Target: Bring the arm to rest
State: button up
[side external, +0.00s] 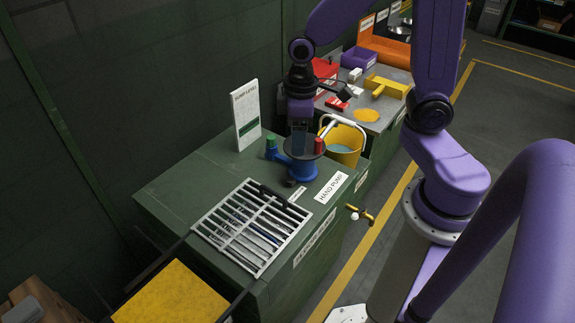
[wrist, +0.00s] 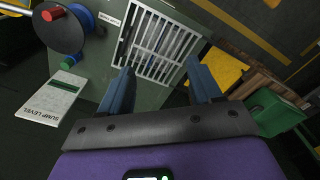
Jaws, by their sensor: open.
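My gripper (wrist: 162,92) is open in the wrist view, its two blue-grey fingers apart with nothing between them. In the side view my gripper (side external: 299,140) points down above the green bench, in front of or over the blue hand pump (side external: 297,165); the gap between them is hard to judge. The pump has a green-topped part, a red-topped part and a pale handle. In the wrist view the pump (wrist: 78,20) lies at the upper left, away from the fingers.
A white grate (side external: 252,228) lies on the green bench (side external: 175,190). A white sump level card (side external: 246,114) stands at the back. A yellow bucket (side external: 343,150) is beside the pump, and a brass tap (side external: 360,213) sticks out in front. A second bench behind holds red, purple and yellow items.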

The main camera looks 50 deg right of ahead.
jog(key=s+a+r+n, duration=0.1)
jog(key=s+r+n, duration=0.1)
jog(key=s, duration=0.6)
jog(key=s+a+r+n, duration=0.1)
jog(key=s+r+n, duration=0.2)
jog(key=s, duration=0.5)
jog(key=shift+s, duration=0.2)
dwell(0.5)
